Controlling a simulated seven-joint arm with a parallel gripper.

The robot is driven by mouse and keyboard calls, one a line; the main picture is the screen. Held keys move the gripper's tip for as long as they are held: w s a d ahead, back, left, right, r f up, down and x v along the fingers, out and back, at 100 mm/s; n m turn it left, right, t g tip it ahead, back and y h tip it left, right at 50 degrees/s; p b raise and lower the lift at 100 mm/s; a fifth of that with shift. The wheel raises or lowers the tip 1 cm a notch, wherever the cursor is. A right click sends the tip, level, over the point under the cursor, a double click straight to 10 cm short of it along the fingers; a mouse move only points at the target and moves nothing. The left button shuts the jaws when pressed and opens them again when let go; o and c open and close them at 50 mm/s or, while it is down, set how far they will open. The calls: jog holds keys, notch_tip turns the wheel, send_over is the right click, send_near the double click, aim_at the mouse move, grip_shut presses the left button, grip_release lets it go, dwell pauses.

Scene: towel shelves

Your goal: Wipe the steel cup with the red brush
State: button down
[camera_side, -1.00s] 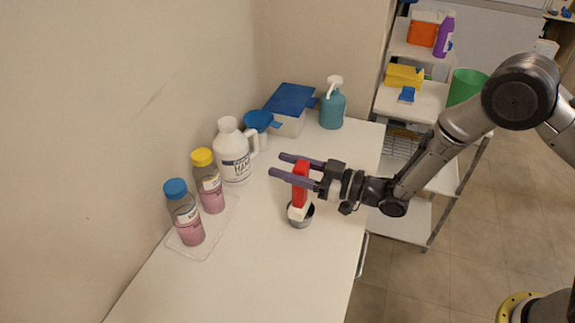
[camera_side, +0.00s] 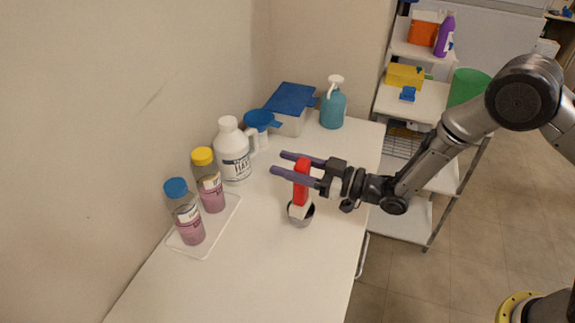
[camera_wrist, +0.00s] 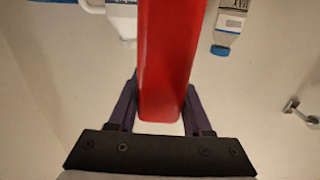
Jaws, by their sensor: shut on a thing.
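My gripper (camera_side: 296,168) is shut on the red brush (camera_side: 301,185), which hangs upright between the two purple fingers. The brush's red handle (camera_wrist: 167,70) fills the middle of the wrist view. Its pale bristle end points down at the mouth of the steel cup (camera_side: 301,220). The cup stands on the white counter near its right edge. The bristle end overlaps the cup in the side view, and I cannot tell how deep inside it is. The cup is hidden in the wrist view.
A white jug (camera_side: 233,155) and two bottles with blue (camera_side: 184,213) and yellow (camera_side: 208,182) caps stand along the wall. A blue-lidded box (camera_side: 290,108) and a teal pump bottle (camera_side: 333,104) are at the back. The front of the counter (camera_side: 240,285) is clear.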

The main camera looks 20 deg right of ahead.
notch_tip(320, 180, up, 8)
jog(key=w+d, duration=0.1)
jog(key=shift+w+d, duration=0.4)
dwell(0.4)
dwell(0.8)
